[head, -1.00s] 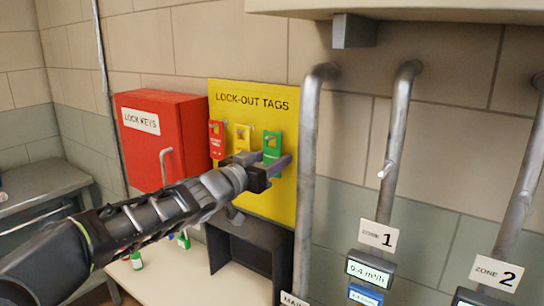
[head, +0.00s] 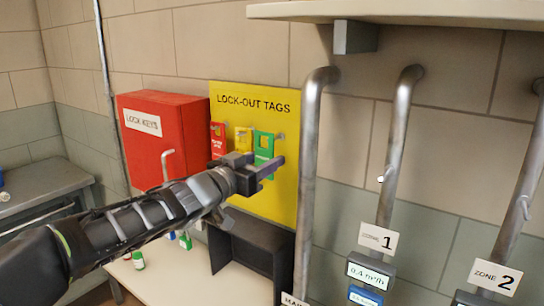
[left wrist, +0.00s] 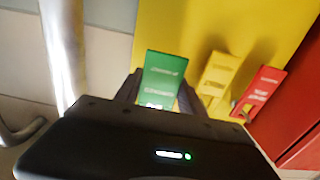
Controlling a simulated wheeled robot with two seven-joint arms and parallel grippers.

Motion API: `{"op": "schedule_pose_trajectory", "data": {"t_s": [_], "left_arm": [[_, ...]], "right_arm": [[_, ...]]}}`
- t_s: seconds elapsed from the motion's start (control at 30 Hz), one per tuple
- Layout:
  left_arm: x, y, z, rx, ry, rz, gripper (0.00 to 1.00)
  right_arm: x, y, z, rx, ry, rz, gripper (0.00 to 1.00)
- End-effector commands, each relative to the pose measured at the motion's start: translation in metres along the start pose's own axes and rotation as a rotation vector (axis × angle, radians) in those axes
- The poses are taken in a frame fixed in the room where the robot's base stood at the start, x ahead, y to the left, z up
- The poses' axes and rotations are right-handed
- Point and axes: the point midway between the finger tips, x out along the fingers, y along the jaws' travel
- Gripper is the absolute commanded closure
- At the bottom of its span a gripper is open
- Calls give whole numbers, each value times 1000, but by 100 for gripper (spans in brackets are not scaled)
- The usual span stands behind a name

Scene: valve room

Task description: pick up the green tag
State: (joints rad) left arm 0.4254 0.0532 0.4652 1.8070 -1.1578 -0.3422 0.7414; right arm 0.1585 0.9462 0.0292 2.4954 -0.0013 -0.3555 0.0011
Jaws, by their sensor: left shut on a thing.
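The green tag (head: 264,147) is at the right of the row on the yellow lock-out tags board (head: 255,98). My left gripper (head: 268,168) is at the tag's lower part, shut on it. In the left wrist view the green tag (left wrist: 161,80) stands between the two fingers (left wrist: 158,92). Whether the tag still touches its hook is hard to tell. My right gripper is not in view.
A yellow tag (head: 242,139) and a red tag (head: 218,139) hang left of the green one. A red lock keys box (head: 150,150) is farther left. A vertical pipe (head: 310,170) stands close on the right, and a shelf (head: 400,10) juts out above.

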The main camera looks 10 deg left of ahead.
Motion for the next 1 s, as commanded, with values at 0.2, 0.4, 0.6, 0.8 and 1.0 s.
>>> {"op": "schedule_pose_trajectory", "data": {"t_s": [0.2, 0.4, 0.6, 0.8, 1.0], "left_arm": [[-62, -1, -2, 4, 0, -5, 92], [-112, 0, -2, 2, 2, -3, 92], [-140, 0, -1, 1, 1, -2, 92], [-145, 0, 0, -1, 1, 1, 92], [-145, 0, 0, -1, 0, 0, 92]], "right_arm": [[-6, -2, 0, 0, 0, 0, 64], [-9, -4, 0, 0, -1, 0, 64], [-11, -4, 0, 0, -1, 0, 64], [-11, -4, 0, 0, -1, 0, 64], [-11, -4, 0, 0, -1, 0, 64]]}}
